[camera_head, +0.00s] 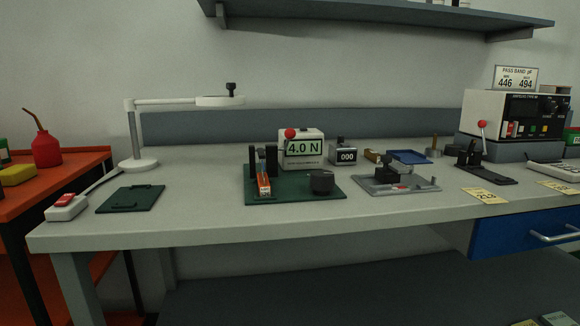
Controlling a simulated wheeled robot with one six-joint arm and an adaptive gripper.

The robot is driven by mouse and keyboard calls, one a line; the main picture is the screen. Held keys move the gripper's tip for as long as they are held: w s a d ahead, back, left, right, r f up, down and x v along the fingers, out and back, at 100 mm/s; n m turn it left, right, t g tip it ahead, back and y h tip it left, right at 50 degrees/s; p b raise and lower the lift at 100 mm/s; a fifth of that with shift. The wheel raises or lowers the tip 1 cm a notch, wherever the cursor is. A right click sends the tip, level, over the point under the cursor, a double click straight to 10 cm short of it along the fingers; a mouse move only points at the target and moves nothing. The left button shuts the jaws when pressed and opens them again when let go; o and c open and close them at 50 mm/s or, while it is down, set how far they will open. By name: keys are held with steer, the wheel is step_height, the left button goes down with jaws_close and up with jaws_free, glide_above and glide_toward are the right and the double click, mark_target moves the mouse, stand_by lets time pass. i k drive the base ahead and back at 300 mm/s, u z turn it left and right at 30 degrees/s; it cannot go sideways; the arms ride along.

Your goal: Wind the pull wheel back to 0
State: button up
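A dark green base (292,193) sits on the bench near the middle. A black round wheel (321,181) stands at its right part and looks like the pull wheel; its marking is too small to read. At the left of the base, a black upright holder (262,160) has an orange and white piece (264,185) at its front. Behind the base is a white display box (302,148) reading 4.0 N, with a red ball (291,133) at its upper left. My gripper is not in view.
A counter (346,153) reads 000 right of the display. A grey fixture (398,184) and a red-knobbed lever (482,128) stand farther right. A white lamp (140,164), green mat (131,199) and red-topped switch (66,205) are left. The bench front before the base is clear.

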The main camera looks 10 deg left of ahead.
mark_target(320, 180)
steer(key=z, duration=1.6)
steer(key=k, duration=0.85)
steer(key=u, duration=1.6)
steer(key=i, duration=0.5)
steer(key=z, duration=0.05)
